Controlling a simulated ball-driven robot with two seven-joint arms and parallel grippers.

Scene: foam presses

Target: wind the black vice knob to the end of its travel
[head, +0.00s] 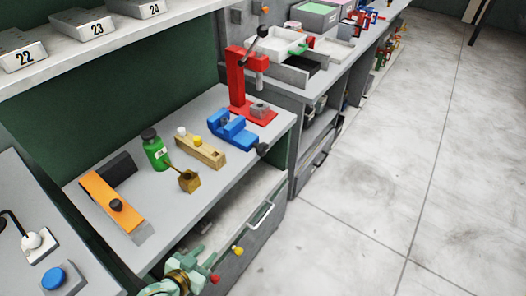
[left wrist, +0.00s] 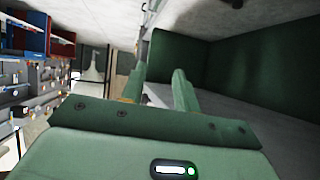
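The blue vice (head: 231,130) sits on the grey workbench, in front of the red press. Its black knob (head: 262,149) is at the vice's right end, near the bench's front edge. My left gripper (head: 207,264) is at the bottom of the head view, low in front of the bench and well apart from the knob. In the left wrist view its two green fingers (left wrist: 158,72) stand apart with nothing seen between them. The vice and knob are not recognisable in the left wrist view. My right gripper is in neither view.
The red press (head: 237,80) stands behind the vice. The floor (head: 400,180) at right is clear.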

